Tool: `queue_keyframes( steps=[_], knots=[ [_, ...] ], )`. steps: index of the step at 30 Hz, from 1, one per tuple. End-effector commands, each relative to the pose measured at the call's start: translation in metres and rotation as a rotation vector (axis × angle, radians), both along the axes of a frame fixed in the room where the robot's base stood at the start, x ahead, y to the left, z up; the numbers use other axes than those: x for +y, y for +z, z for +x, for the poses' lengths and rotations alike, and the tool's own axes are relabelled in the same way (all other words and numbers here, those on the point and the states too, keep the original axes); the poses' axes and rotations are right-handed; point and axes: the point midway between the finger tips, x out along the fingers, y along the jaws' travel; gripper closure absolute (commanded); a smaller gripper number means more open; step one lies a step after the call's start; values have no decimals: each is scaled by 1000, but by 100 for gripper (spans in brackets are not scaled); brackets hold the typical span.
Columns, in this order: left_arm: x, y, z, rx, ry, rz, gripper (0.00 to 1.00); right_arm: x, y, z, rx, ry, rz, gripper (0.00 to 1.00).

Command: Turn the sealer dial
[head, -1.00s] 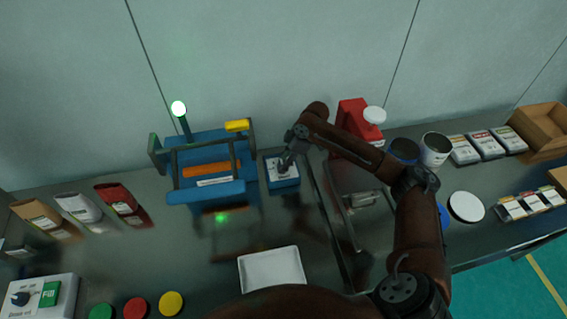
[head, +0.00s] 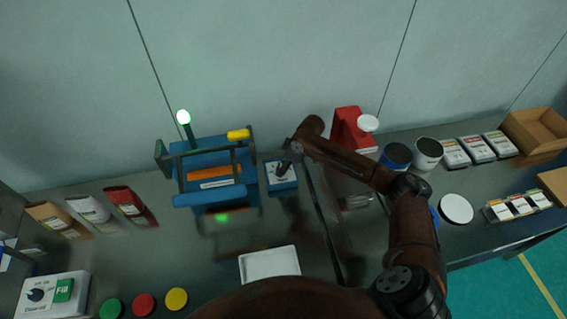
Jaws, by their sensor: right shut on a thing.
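The blue sealer (head: 208,199) stands at the back of the bench, with an orange bar, a yellow handle part and a lit lamp on a post. A small blue box (head: 281,187) with a pale top stands just to its right. My right gripper (head: 284,169) reaches down onto the top of this box and is shut on the dial. The fingers hide the dial, so its setting cannot be read. My left gripper is out of view.
A white tray (head: 270,263) lies in front. A control box with a knob (head: 54,293) and several coloured buttons are at front left. Pouches (head: 130,205) lie at the left.

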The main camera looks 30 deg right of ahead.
Motion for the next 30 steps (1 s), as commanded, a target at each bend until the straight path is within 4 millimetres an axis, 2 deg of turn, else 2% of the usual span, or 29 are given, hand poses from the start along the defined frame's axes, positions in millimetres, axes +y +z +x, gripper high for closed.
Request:
queue_keyframes(
  steps=[1, 15, 24, 30],
  knots=[
    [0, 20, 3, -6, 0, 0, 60, 2, 9, -2, 2, -37, 3, 95],
    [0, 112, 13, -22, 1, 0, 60, 5, 8, -3, 3, -473, 4, 95],
    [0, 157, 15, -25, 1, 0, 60, 7, 6, -3, 3, -755, 5, 95],
    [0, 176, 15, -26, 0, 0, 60, 8, 4, -2, 3, -923, 4, 95]
  ],
)
